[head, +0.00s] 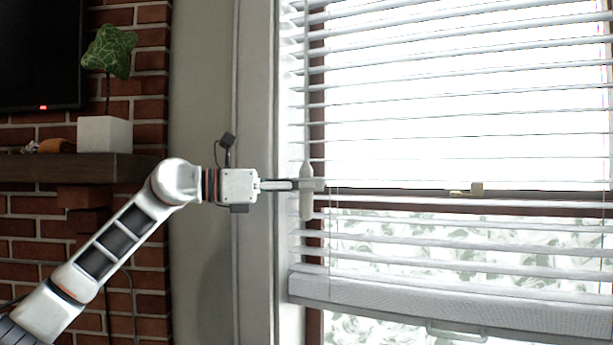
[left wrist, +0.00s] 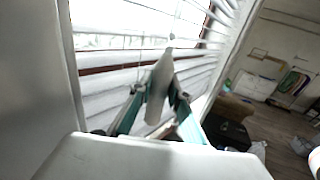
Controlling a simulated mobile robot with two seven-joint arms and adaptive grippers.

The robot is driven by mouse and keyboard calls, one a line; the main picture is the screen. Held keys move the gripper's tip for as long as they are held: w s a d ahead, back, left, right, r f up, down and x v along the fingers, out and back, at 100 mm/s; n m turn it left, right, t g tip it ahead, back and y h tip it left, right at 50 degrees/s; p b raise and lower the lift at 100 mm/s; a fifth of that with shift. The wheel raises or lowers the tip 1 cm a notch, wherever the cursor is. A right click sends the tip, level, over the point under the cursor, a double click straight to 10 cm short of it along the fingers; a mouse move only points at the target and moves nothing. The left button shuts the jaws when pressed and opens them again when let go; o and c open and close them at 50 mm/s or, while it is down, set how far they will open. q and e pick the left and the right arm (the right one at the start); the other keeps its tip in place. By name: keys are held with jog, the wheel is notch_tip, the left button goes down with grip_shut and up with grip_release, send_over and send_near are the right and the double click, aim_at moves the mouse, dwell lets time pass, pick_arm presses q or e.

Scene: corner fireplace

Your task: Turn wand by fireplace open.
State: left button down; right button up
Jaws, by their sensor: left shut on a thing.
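The wand (head: 306,208) is a pale handle hanging upright at the left side of the white window blind (head: 450,235). Its slats are apart and bright daylight shows between them. My left gripper (head: 308,185) reaches in from the left and is shut on the wand. In the left wrist view the wand (left wrist: 158,88) stands between the two teal-lined fingers (left wrist: 154,100), with the slats behind it. The wand's middle is partly hidden by the fingers in the head view. My right gripper is in neither view.
A brick fireplace wall with a dark mantel (head: 80,167) stands at the left, bearing a white plant pot (head: 104,134). A dark screen (head: 40,50) hangs above. The window frame (head: 258,90) stands close behind my gripper. The left wrist view shows open floor (left wrist: 275,140) at the right.

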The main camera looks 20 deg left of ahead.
pick_arm(q)
jog(key=shift+m+g+h, duration=0.3)
jog(key=shift+m+g, duration=0.1)
jog(key=shift+g, duration=0.2)
jog(key=c, duration=1.9)
grip_release()
jog(key=shift+a, duration=0.1)
jog(key=v, duration=1.2)
